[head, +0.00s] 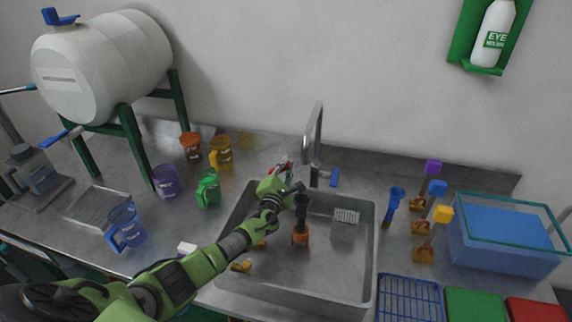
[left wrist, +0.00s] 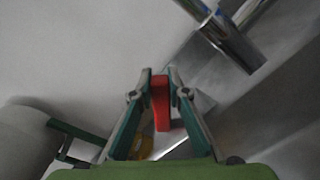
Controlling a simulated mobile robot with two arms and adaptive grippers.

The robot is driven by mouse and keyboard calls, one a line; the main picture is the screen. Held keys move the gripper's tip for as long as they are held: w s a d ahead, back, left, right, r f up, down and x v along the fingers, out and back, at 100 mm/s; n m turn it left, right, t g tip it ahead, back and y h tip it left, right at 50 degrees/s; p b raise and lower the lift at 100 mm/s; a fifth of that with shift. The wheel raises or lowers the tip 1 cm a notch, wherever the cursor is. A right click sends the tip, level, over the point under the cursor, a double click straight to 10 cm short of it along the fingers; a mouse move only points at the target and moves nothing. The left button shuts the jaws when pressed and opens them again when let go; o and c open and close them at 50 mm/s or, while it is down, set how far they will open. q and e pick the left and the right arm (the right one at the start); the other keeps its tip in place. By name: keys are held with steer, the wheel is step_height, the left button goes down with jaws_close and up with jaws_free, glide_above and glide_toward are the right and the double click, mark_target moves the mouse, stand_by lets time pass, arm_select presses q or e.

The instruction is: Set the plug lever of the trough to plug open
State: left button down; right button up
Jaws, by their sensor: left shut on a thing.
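The trough (head: 371,255) is a grey metal sink set in the worktop, with a tall chrome tap (head: 317,135) behind it. My left gripper (head: 284,171) reaches across the trough to its back edge, just left of the tap's foot. In the left wrist view, the fingers of my left gripper (left wrist: 160,80) are shut on a red lever (left wrist: 161,108), which I take for the plug lever. In the head view only a little red shows at the fingertips, so its setting is hard to tell. My right gripper is not in view.
A dark tool with an orange lower end (head: 301,238) stands in the trough. A blue tap handle (head: 334,178) sits right of the tap. Left are a green mug (head: 208,190), a purple mug (head: 166,181) and a white barrel (head: 105,62). Right are scoops and a blue tank (head: 500,248).

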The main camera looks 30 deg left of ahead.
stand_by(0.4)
arm_select(q)
steer(key=c, duration=1.9)
jaws_free()
steer(key=shift+r, duration=4.95)
